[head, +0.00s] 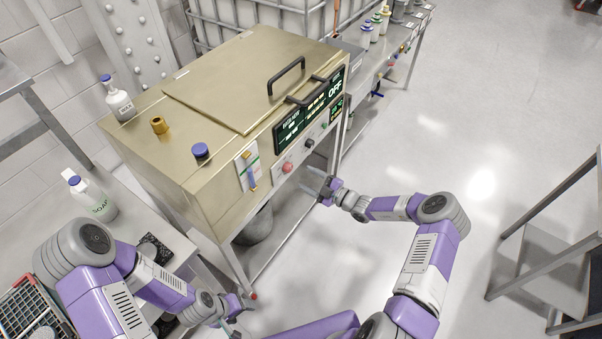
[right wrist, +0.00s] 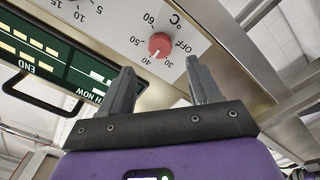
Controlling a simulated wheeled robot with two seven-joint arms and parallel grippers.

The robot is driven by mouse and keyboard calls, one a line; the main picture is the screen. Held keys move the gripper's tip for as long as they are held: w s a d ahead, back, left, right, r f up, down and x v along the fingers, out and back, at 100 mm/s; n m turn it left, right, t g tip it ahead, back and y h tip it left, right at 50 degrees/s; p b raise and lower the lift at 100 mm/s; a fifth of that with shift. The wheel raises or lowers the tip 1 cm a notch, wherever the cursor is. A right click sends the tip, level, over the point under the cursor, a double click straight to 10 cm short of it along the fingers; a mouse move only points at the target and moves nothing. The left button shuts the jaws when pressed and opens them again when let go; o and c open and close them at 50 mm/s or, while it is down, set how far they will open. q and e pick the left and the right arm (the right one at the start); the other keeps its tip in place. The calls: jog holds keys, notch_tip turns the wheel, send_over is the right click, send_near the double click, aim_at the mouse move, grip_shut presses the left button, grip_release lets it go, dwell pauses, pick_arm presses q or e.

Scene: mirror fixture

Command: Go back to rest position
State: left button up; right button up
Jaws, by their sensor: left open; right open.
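My right gripper (head: 322,186) is open and empty in front of the brass-coloured machine (head: 190,120), near its lower front panel. In the right wrist view its two fingers (right wrist: 162,92) stand apart, with the red temperature knob (right wrist: 160,45) seen beyond the gap. The knob's dial runs from OFF through numbers marked °C. The fingers hold nothing; whether they touch the panel I cannot tell. My left gripper (head: 238,304) is open at the bottom of the head view, near the machine's lower front leg. No object shows in it.
The machine has a lid with a black handle (head: 286,76) and a display (head: 310,108) reading OFF. A soap bottle (head: 92,198) stands on a low table at left. A side bench with bottles (head: 366,32) is behind. A grey frame (head: 550,250) stands at right; floor between is clear.

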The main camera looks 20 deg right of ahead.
jog(key=shift+s+d, duration=0.25)
jog(key=shift+s, duration=0.05)
jog(key=s+a+f+n+g, duration=0.55)
jog(key=s+a+n, duration=0.3)
jog(key=n, duration=0.25)
jog(key=s+a+f+n+g, duration=0.4)
jog(key=s+a+n+g, duration=0.3)
jog(key=s+n, duration=0.4)
jog(key=s+d+n+h, duration=0.1)
jog(key=s+n+h, duration=0.2)
jog(key=n, duration=1.2)
jog(key=s+d+n+g+h, duration=0.1)
jog(key=s+n+h, duration=0.2)
jog(key=s+n, duration=0.6)
jog(key=n, duration=0.6)
jog(key=shift+f+h, duration=0.35)
jog(key=shift+h, duration=0.05)
